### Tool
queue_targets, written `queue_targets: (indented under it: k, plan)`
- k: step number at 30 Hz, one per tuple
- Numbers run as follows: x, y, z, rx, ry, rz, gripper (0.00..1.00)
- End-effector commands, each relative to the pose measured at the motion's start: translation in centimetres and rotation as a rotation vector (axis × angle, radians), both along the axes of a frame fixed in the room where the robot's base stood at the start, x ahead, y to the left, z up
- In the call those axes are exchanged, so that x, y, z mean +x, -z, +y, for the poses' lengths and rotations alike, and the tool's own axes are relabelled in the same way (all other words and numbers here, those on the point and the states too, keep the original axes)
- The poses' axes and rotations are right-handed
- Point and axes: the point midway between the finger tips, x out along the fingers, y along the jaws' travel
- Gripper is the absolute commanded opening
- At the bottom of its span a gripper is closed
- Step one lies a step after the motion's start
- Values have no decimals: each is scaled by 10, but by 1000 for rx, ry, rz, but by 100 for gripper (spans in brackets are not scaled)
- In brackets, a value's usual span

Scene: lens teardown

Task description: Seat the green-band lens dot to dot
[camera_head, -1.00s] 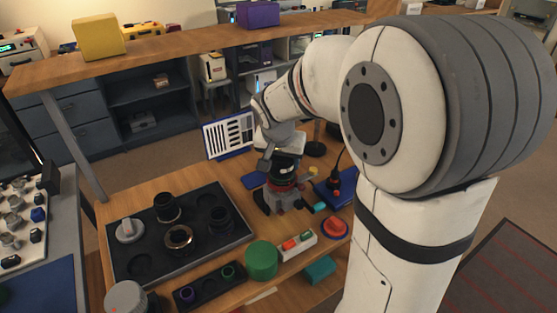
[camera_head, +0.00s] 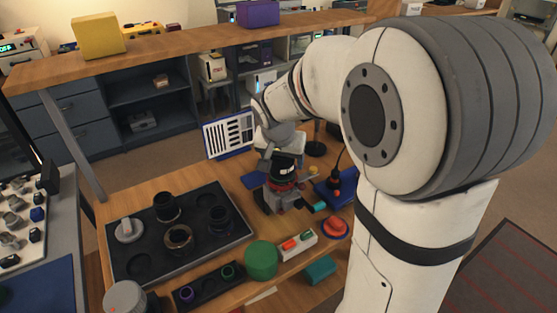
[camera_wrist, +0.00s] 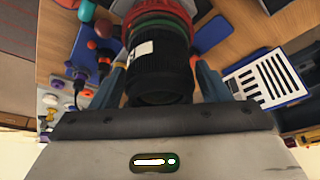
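The green-band lens (camera_wrist: 160,72) is a black barrel with a white label. Its green band (camera_wrist: 160,26) faces a red ring (camera_wrist: 170,6) of the mount beyond it in the wrist view. My gripper (camera_wrist: 160,82) has one finger on each side of the barrel and appears closed on it. In the head view the lens (camera_head: 286,161) stands over the red-and-grey mount (camera_head: 284,196), with my gripper around its upper part. I cannot tell whether the lens is fully seated. No alignment dots can be made out.
A black tray (camera_head: 140,281) with several lens parts lies to the left. A striped chart (camera_head: 229,137) stands behind. A blue joystick base (camera_head: 342,188) is close on the right.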

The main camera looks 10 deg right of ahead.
Motion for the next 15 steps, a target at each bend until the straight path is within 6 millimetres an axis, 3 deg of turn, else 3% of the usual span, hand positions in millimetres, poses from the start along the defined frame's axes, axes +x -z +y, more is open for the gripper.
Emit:
queue_targets:
  k: [3,10,15]
  plan:
    - [0,0,0,0,0,0,79]
    - [-1,0,0,0,0,1,79]
    - [-6,-17,4,1,-1,-3,79]
